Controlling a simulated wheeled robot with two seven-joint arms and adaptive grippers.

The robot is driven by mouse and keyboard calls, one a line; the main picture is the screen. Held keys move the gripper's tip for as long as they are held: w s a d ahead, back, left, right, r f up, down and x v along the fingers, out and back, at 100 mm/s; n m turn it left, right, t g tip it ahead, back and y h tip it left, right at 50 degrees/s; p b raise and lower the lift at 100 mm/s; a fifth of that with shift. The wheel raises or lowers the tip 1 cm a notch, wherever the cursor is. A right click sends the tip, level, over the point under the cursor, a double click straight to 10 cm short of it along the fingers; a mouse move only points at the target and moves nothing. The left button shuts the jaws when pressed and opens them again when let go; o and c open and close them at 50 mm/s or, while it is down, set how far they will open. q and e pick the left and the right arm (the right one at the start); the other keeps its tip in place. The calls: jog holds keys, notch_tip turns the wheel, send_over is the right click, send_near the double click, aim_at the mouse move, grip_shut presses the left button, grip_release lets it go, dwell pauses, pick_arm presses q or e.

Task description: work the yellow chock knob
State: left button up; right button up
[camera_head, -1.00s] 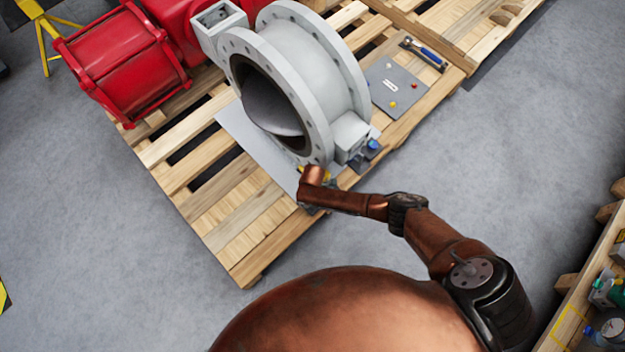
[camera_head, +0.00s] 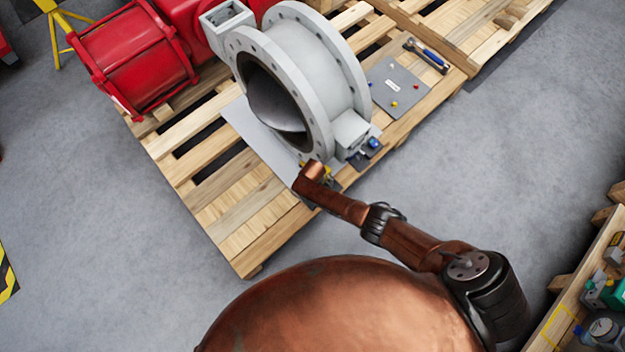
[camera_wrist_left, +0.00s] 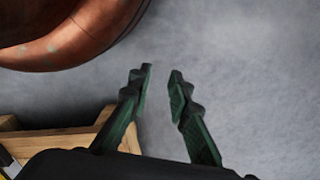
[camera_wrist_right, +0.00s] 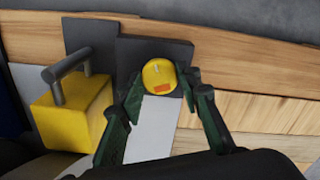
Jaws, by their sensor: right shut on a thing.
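The yellow round knob (camera_wrist_right: 159,75), with an orange mark and a light line on its top, stands on a dark plate (camera_wrist_right: 130,52) in the right wrist view. My right gripper (camera_wrist_right: 163,82) is shut on it, one finger at each side. In the head view my right wrist (camera_head: 310,178) is at the valve's near foot and mostly hides the knob; only bits of yellow show there. My left gripper (camera_wrist_left: 161,72) is open and empty above the grey floor in the left wrist view, and is out of the head view.
A yellow block (camera_wrist_right: 73,115) with a grey bar handle stands left of the knob. The large grey valve (camera_head: 325,75) rises just behind my right wrist. A grey panel (camera_head: 385,82) and a blue-handled tool (camera_head: 427,55) lie farther right on the pallet (camera_head: 240,222).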

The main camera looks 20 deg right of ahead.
jog(key=shift+s+f+m, duration=0.15)
jog(key=shift+s+m, duration=0.15)
jog(key=shift+m, duration=0.7)
pick_arm(q)
jog(key=shift+s+a+f, duration=0.1)
jog(key=shift+f, duration=0.45)
jog(key=shift+s+f, duration=0.15)
pick_arm(e)
jog(key=shift+m, duration=0.3)
jog(key=o, duration=1.2)
jog(key=shift+w, duration=0.1)
jog(key=shift+c, duration=0.2)
pick_arm(q)
jog(key=shift+a, duration=0.1)
pick_arm(e)
jog(key=shift+w, duration=0.1)
jog(key=shift+r, duration=0.2)
